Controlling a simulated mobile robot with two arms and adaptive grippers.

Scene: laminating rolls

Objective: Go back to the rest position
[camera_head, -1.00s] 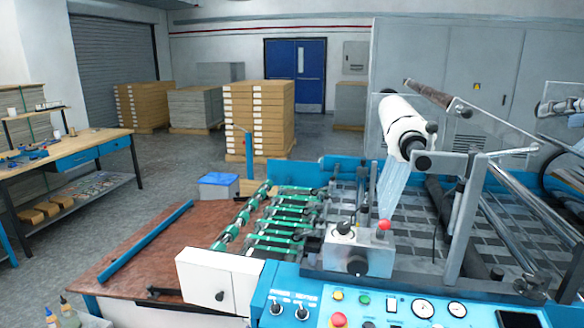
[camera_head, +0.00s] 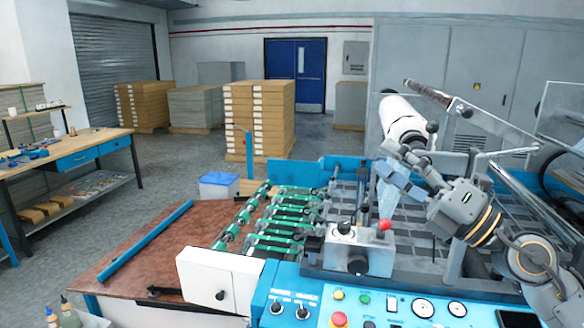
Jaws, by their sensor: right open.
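The white laminating roll (camera_head: 403,118) sits on its mount over the machine, with a strip of clear film (camera_head: 386,198) hanging below it. My right arm comes in from the right. My right gripper (camera_head: 400,166) is open just below the roll and in front of the upper part of the film. Whether its fingers touch the roll or film I cannot tell. My left gripper is out of view.
The blue control panel (camera_head: 380,308) and a grey box with a red knob (camera_head: 358,250) stand in front of the film. Metal rails and a clear guard (camera_head: 562,112) are at the right. A workbench (camera_head: 95,145) stands at the left, with open floor beyond it.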

